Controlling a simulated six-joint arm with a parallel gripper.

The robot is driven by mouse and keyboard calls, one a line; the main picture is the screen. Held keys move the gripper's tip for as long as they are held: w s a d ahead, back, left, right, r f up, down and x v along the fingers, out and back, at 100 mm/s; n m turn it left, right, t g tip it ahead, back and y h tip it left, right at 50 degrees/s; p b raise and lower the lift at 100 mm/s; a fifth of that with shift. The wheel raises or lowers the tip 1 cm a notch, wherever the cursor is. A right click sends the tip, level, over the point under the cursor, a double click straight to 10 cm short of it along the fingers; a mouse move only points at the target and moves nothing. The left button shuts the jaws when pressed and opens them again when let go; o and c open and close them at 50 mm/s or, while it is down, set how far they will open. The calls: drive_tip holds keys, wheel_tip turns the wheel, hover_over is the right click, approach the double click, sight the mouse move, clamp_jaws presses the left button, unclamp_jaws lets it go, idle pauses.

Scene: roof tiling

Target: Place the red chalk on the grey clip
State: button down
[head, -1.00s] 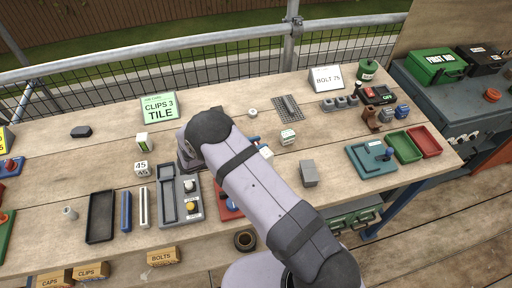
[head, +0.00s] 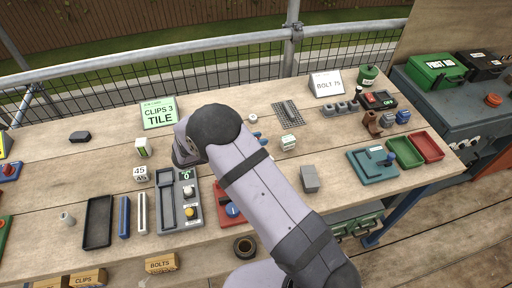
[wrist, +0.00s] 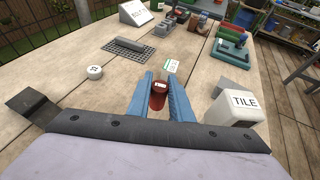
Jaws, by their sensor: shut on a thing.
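The red chalk (wrist: 157,97) is a short red cylinder, upright or nearly so, between the blue fingers of my gripper (wrist: 160,92) in the wrist view. My gripper is shut on it, over the bare planks of the table. In the head view my arm hides the chalk and most of the gripper; only a bit of blue finger shows. I cannot tell for sure which part is the grey clip. A grey bar lies on a dark grating (head: 288,114), ahead and left of the chalk in the wrist view. Small grey pieces (head: 341,107) stand farther right.
A white TILE block (wrist: 234,107) is close on the right, and a white disc (wrist: 94,72) on the left. A grey block (head: 309,179) and a teal tray (head: 370,164) stand right of my arm.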

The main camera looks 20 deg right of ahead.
drive_tip(key=shift+r+b, duration=0.45)
drive_tip(key=shift+r, duration=2.05)
